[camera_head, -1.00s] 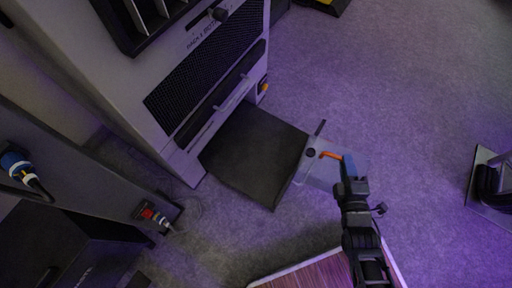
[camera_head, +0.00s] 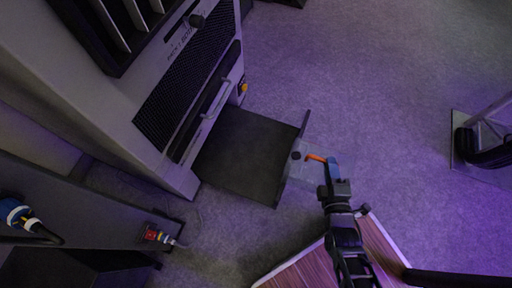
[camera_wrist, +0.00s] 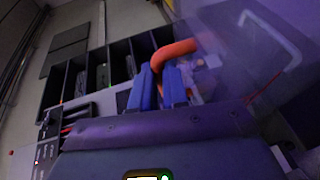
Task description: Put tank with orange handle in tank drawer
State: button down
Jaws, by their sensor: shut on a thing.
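The tank (camera_head: 304,173) is a translucent, pale box with an orange handle (camera_head: 315,158) and a dark round cap. My gripper (camera_head: 328,168) is shut on the orange handle; in the wrist view its blue fingers (camera_wrist: 160,88) close around the handle (camera_wrist: 172,52). The tank drawer (camera_head: 243,155) is a dark, flat tray pulled out from the bottom of the grey cabinet.
The grey cabinet (camera_head: 165,140) has a vent grille and a bar handle (camera_head: 216,99) above the drawer. A dark unit with a red connector (camera_head: 151,234) stands at lower left. A black item on a plate (camera_head: 480,140) is at right. Carpet between is clear.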

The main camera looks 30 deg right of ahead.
aim_at(244, 149)
jog(key=i+j, duration=0.15)
jog(key=j, duration=0.2)
jog(key=i+j, duration=0.1)
jog(key=j, duration=0.3)
jog(key=i+j, duration=0.15)
jog(key=j, duration=0.2)
